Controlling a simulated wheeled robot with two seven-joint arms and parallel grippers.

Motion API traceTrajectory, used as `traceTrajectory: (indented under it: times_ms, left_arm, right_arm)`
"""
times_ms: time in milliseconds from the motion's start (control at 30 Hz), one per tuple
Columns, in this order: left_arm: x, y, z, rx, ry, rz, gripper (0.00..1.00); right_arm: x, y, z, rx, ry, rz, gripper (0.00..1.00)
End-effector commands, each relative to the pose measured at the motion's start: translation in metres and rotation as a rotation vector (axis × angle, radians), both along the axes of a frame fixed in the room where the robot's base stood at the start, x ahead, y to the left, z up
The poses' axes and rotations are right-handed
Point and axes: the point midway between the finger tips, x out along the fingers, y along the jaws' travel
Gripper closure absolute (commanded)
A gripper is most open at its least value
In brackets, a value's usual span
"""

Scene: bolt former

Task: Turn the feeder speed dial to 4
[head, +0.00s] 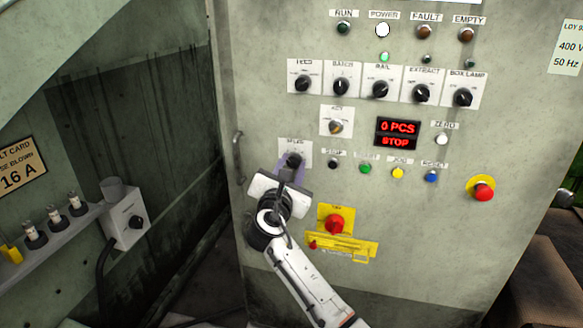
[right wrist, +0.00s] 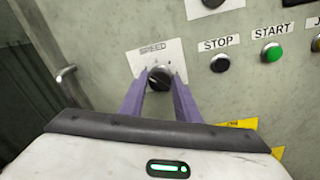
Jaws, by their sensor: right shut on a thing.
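The feeder speed dial (head: 293,160) is a black knob on a white plate marked SPEED, at the lower left of the grey control panel. In the right wrist view the dial (right wrist: 159,78) shows between the two purple fingers of my right gripper (right wrist: 160,88). The right gripper (head: 291,168) is shut on the dial, one finger on each side. The plate's scale marks are too small to read, so the setting cannot be told. My left gripper is in neither view.
The STOP button (head: 333,164) and green START button (head: 365,168) sit right of the dial. A red rotary switch (head: 334,224) on a yellow plate is below right. A cabinet handle (head: 238,157) stands out at left. A red emergency stop (head: 481,188) is far right.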

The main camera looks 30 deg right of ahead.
Motion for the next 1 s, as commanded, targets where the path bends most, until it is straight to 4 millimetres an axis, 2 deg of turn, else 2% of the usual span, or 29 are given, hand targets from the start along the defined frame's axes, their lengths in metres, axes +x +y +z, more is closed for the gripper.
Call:
traceTrajectory:
  times_ms: [1000]
  left_arm:
    - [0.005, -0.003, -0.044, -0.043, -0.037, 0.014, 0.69]
  right_arm:
    - [0.0, -0.001, -0.008, 0.602, -0.706, -0.004, 0.93]
